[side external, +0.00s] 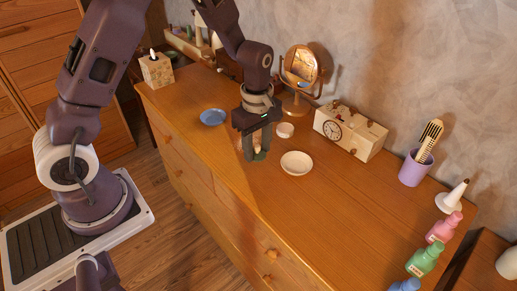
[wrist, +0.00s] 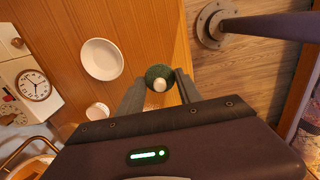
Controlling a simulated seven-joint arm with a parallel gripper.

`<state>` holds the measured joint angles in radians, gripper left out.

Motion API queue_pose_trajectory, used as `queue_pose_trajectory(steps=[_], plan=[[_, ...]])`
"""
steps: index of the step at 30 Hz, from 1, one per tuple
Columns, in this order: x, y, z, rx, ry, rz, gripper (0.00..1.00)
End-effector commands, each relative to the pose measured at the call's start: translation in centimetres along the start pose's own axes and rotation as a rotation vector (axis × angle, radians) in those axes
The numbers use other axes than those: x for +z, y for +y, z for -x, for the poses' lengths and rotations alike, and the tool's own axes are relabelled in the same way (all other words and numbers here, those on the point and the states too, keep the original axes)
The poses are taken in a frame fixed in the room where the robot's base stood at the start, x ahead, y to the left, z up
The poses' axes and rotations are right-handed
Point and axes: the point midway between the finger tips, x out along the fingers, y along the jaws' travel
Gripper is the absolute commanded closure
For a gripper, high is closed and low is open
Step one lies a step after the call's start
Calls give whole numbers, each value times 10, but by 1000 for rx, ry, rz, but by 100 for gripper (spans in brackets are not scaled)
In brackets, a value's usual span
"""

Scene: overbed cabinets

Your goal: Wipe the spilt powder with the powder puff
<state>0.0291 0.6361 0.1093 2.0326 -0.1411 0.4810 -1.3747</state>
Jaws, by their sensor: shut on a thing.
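My gripper (side external: 257,153) is over the front part of the wooden dresser top, between the blue dish and the white dish. In the wrist view its fingers (wrist: 159,88) are closed on a round dark green powder puff (wrist: 153,72) with a pale knob. In the side view the puff is mostly hidden between the fingers, and I cannot tell whether it touches the wood.
A shallow white dish (side external: 297,164) lies right of my gripper, with a small white pot (side external: 285,130) behind. A blue dish (side external: 213,117) is at left. A mirror (side external: 302,68), clock box (side external: 350,132), purple cup (side external: 415,168) and bottles (side external: 444,227) line the back and right.

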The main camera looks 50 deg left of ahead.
Motion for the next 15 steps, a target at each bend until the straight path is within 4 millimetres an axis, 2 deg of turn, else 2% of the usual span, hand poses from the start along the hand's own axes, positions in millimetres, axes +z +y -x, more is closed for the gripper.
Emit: queue_pose_trajectory(steps=[4,9,12,15], plan=[[-50,16,-7,0,1,13,91],[-113,25,-15,-1,0,11,91],[-137,26,-18,0,0,6,91],[-146,26,-20,1,0,2,91]])
